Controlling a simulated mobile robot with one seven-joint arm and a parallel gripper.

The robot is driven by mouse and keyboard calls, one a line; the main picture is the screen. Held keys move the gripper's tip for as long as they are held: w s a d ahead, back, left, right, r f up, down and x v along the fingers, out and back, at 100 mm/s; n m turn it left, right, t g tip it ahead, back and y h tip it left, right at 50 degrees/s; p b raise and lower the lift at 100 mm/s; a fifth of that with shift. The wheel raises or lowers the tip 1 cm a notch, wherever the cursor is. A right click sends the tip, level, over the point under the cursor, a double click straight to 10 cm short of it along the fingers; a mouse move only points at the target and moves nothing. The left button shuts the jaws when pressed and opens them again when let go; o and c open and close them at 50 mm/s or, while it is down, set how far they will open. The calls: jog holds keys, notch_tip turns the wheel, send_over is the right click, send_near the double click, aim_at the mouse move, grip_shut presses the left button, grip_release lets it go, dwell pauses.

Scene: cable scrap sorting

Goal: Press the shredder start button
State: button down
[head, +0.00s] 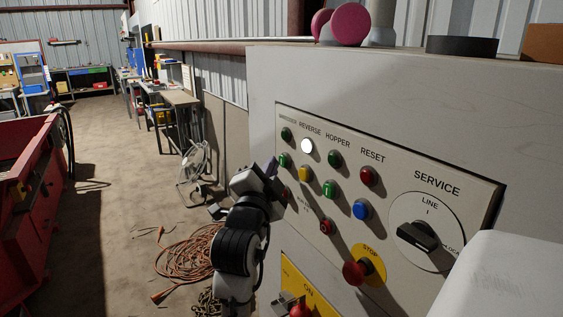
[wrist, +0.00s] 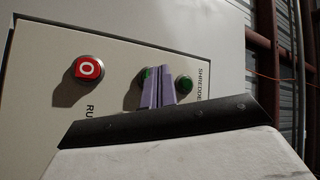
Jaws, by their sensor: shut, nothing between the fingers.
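The control panel (head: 385,160) has a column under the SHREDDER label with a dark green lamp (head: 286,134) above a green button (head: 284,159). In the wrist view the green button (wrist: 144,77) is partly hidden behind my fingers, between the lamp (wrist: 185,84) and a red button marked O (wrist: 89,69). My gripper (head: 277,171) is at the panel's left edge. In the wrist view its purple-grey fingers (wrist: 159,80) are closed together, with nothing between them, and their tips overlap the green button. I cannot tell whether they touch it.
To the right are other buttons, a red STOP mushroom button (head: 356,272) on yellow and a black SERVICE rotary switch (head: 418,237). A yellow plate (head: 293,284) is below. Orange cable (head: 190,254) lies coiled on the floor; a red container (head: 28,200) stands at left.

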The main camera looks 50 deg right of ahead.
jog(key=shift+s+d, duration=0.1)
jog(key=shift+d, duration=0.35)
dwell(0.6)
jog(key=shift+a, duration=0.85)
jog(key=shift+w+a, duration=0.1)
jog(key=shift+w, duration=0.1)
jog(key=shift+w+a+b, duration=0.15)
jog(key=shift+w+a, duration=0.05)
jog(key=shift+a, duration=0.6)
jog(key=shift+w+a+b, duration=0.15)
jog(key=shift+a, duration=0.6)
jog(key=shift+w+a+b, duration=0.15)
jog(key=shift+w+a, duration=0.05)
jog(key=shift+a, duration=0.6)
